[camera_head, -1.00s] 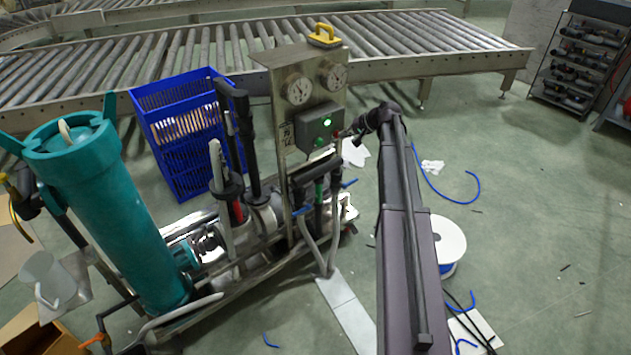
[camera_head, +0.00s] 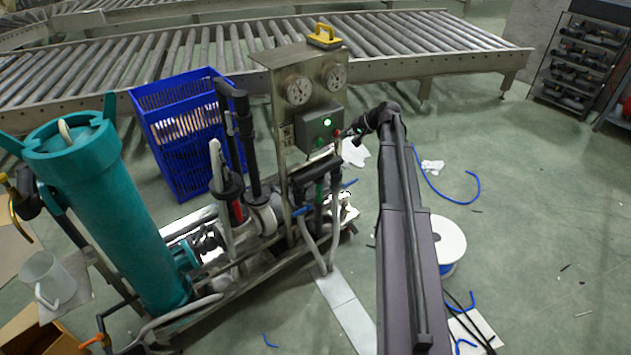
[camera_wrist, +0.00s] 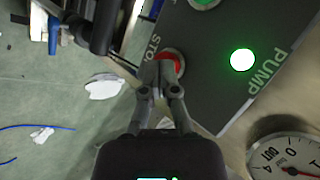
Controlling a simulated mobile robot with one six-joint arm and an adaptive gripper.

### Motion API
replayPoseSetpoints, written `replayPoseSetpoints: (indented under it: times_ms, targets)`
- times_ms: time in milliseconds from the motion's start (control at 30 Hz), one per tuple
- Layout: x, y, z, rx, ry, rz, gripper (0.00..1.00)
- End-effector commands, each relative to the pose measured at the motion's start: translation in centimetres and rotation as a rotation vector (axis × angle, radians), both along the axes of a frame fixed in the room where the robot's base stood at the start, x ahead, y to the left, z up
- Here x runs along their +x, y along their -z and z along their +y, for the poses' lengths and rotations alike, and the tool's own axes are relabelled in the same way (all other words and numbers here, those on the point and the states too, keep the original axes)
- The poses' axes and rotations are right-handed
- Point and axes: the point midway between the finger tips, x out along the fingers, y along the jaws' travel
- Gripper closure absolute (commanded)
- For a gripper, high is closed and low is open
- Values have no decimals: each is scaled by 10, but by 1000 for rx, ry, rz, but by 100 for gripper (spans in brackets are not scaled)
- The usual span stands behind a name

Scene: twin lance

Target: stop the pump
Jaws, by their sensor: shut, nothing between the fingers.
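The pump's control box (camera_head: 318,127) is a dark grey box on a steel panel. Its pump light (camera_head: 327,122) is lit green, and it is also lit in the wrist view (camera_wrist: 242,60). In the wrist view a red button (camera_wrist: 176,62) sits beside the lettering "STO", the rest of which is covered. My gripper (camera_wrist: 159,74) is shut and empty, with its fingertips in front of the red button and partly hiding it. I cannot tell whether they touch it. In the head view my gripper (camera_head: 347,133) is at the box's right side.
Part of a green button (camera_wrist: 204,3) shows at the wrist view's top edge. A gauge marked OUT (camera_wrist: 287,158) is at lower right. Hoses and pipes (camera_head: 313,210) stand below the box. A blue crate (camera_head: 180,140) and roller conveyor (camera_head: 430,45) are behind. Floor at right is mostly open.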

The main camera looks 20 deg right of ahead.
Motion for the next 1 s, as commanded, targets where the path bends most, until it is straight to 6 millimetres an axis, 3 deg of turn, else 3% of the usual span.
replayPoseSetpoints:
  times_ms: [1000]
  targets:
    - [11, 14, 4, -1, -1, -1, 100]
